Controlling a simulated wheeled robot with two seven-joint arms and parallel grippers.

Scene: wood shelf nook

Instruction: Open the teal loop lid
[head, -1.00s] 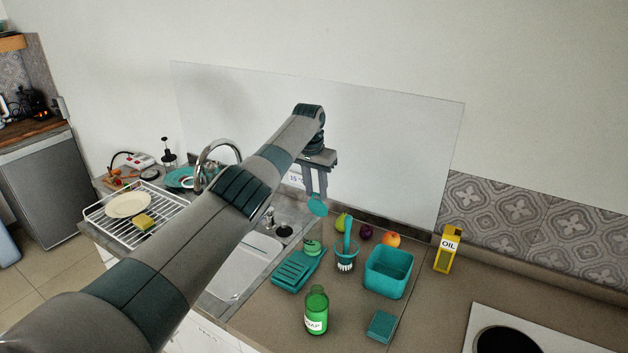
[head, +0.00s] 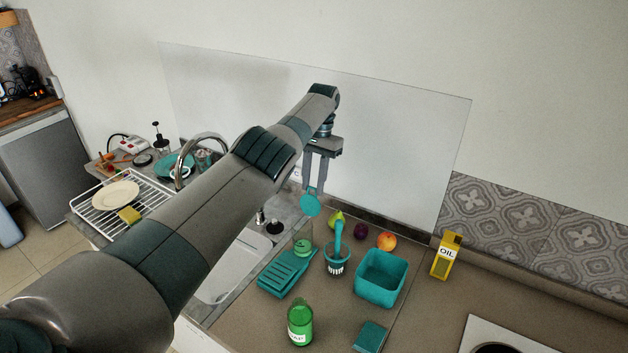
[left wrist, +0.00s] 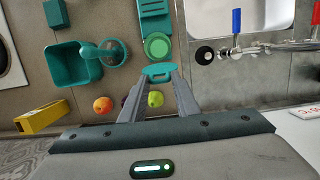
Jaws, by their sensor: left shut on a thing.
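The teal loop lid (head: 310,205) hangs as a tilted teal disc below the fingertips of my left gripper (head: 314,184). The gripper is shut on it and holds it in the air above the counter. In the left wrist view the lid (left wrist: 158,69) shows between the tips of my left gripper (left wrist: 158,76). A small clear jar (head: 302,244) with green in it stands below, apart from the lid. Its round green top also shows in the left wrist view (left wrist: 157,46). My right gripper is out of view.
The sink (head: 240,262) is on the left.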

